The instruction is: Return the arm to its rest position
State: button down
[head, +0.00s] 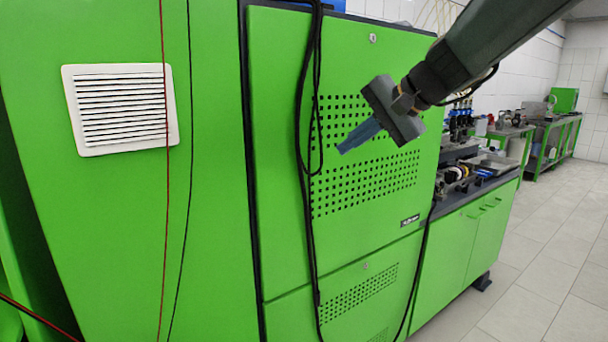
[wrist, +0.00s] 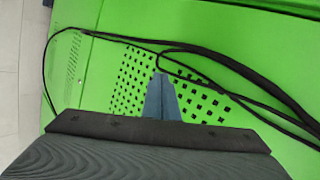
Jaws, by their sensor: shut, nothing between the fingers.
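My gripper (head: 342,150) hangs from my arm at the upper right of the head view, in front of the green cabinet's perforated door (head: 270,70). Its blue-grey fingers point down and left. In the wrist view the fingers (wrist: 161,80) are together, with nothing between them. The perforated panel and a black cable (wrist: 215,58) show beyond the fingertips. I cannot tell the exact gap between the fingertips and the door.
Black cables (head: 300,110) hang down the cabinet front, left of my gripper. A white vent (head: 120,108) is on the left panel. A workbench (head: 470,235) with equipment stands at right. The tiled floor (head: 530,290) there is clear.

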jog(key=s+d+f+n+g+h, duration=0.2)
jog(key=s+d+f, duration=0.1)
jog(key=s+f, duration=0.5)
jog(key=s+d+f+n+g+h, duration=0.2)
jog(key=s+f, duration=0.6)
jog(key=f, duration=0.5)
jog(key=s+d+f+n+g+h, duration=0.2)
jog(key=s+d+f+n+h, duration=0.1)
jog(key=s+f, duration=0.5)
notch_tip(320, 180, down, 2)
jog(key=shift+s+d+f+n+g, duration=0.15)
jog(key=shift+s+d+n+g, duration=0.2)
jog(key=shift+d, duration=0.45)
jog(key=shift+w, duration=0.1)
